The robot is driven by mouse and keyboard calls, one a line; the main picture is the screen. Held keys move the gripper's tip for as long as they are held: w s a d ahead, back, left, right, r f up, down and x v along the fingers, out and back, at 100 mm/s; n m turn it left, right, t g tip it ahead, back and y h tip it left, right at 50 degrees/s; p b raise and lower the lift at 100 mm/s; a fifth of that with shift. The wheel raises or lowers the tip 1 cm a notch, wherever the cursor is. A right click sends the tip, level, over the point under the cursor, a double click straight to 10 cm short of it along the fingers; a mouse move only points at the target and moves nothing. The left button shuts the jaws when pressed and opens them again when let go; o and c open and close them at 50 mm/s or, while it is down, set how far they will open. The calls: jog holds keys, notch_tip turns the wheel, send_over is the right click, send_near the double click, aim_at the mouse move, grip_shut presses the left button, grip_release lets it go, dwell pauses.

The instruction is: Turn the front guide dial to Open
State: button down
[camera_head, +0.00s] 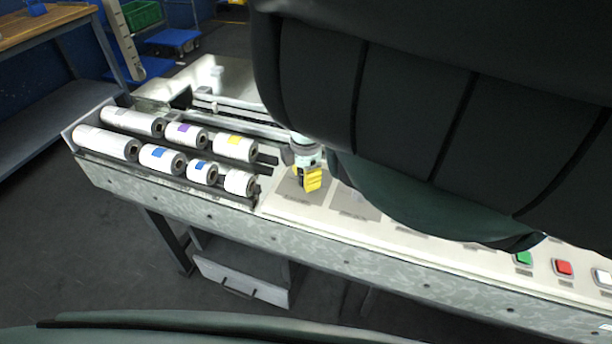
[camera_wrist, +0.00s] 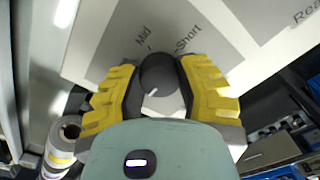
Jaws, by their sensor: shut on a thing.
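The front guide dial (camera_wrist: 160,78) is a dark round knob on a grey label plate (camera_wrist: 170,22) in the wrist view. No "Open" label is visible; part of the plate is hidden. My gripper (camera_wrist: 160,92) has its yellow fingers on both sides of the knob, shut on it. In the head view, my gripper (camera_head: 311,180) is down at the grey plate (camera_head: 292,190) on the machine's top, and hides the dial.
A second grey plate (camera_head: 358,204) lies to the right, its label starting "Rea" in the wrist view (camera_wrist: 300,15). Several label rolls (camera_head: 162,157) lie on a rack at left. Green (camera_head: 523,258) and red (camera_head: 564,267) buttons are at far right. My arm covers much of the machine.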

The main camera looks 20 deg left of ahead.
jog(key=c, duration=0.5)
grip_release()
notch_tip(320, 180, up, 5)
jog(key=shift+w+d+r, duration=0.1)
jog(key=shift+d+r, duration=0.05)
jog(key=shift+r, duration=1.1)
jog(key=shift+a, duration=0.2)
